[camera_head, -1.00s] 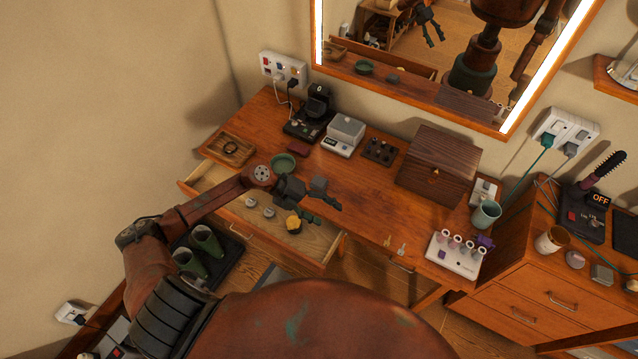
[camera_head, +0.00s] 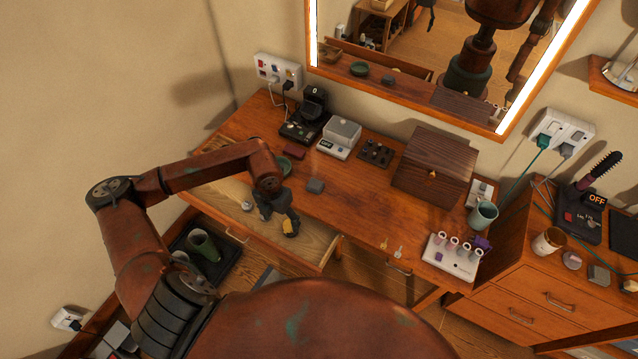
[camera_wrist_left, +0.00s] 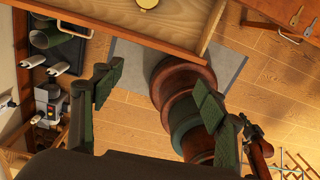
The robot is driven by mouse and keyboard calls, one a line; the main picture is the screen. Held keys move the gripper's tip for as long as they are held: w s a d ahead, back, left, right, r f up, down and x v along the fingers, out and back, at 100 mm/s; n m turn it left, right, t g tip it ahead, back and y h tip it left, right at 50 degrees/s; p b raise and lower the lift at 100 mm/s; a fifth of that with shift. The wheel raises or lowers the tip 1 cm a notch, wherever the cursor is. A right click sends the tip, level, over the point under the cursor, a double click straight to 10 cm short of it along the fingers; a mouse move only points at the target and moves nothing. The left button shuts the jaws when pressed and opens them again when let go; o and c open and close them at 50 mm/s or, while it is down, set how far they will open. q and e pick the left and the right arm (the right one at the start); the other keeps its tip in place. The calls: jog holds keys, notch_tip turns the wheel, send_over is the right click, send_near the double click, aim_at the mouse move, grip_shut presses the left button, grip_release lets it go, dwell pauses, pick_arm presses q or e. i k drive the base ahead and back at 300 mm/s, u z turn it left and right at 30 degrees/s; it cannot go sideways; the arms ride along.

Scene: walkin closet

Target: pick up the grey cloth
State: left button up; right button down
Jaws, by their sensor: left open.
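I cannot make out the cloth in the left wrist view. My left gripper (camera_head: 279,222) is open and empty, pointing down over the open drawer, left of and nearer than the cloth and apart from it. Its spread fingers also show in the left wrist view (camera_wrist_left: 158,90), with floor and my own base beyond them. My right gripper is not clearly seen.
The open drawer (camera_head: 318,262) holds a yellow item (camera_head: 288,228), partly covered by my gripper. Behind the cloth stand a white scale (camera_head: 339,138), a dark organiser (camera_head: 376,152) and a wooden box (camera_head: 434,168). The desk top right of the cloth is clear.

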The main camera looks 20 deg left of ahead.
aim_at(314, 185)
jog(key=i, duration=0.95)
jog(key=u, duration=0.05)
